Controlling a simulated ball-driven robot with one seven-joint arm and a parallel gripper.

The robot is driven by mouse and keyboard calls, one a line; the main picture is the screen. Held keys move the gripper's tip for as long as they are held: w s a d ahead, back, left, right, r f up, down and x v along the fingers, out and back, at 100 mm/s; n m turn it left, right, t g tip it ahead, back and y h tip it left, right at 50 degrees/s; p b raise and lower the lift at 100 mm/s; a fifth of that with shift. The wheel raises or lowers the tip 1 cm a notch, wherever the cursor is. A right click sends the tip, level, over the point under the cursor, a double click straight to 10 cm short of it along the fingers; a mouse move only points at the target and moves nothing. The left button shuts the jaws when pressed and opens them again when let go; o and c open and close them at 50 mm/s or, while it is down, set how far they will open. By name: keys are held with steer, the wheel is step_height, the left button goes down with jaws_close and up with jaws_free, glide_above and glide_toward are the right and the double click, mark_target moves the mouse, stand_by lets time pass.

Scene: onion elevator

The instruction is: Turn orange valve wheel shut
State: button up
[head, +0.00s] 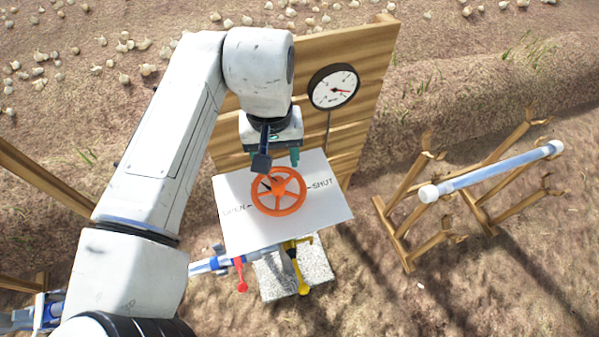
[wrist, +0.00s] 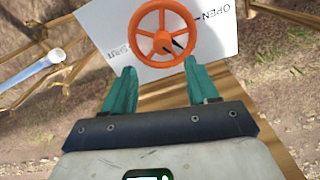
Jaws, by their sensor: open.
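The orange valve wheel (head: 278,191) is mounted on a white plate (head: 238,234) marked OPEN at left and SHUT at right. It also shows in the wrist view (wrist: 163,42), where the labels appear reversed. A dark pointer (head: 265,184) near the hub points up and left in the head view, on the OPEN side but not in line with the OPEN tick. My gripper (head: 277,163) is just above the wheel's upper rim. In the wrist view its two teal fingers (wrist: 158,68) are apart and empty, short of the wheel's near rim. Contact is not visible.
A round gauge (head: 334,87) with a red needle is fixed on the wooden board (head: 347,50) behind the plate. Below the plate are a red lever (head: 241,277) and a yellow handle (head: 303,275). A wooden rack (head: 397,200) holding a pale tube (head: 490,171) stands at right.

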mark_target(277, 183)
step_height(277, 183, down, 11)
steer(key=shift+s+a+r+p, duration=0.1)
steer(key=shift+a+r+p, duration=0.05)
steer(key=shift+p, duration=0.55)
steer(key=c, duration=1)
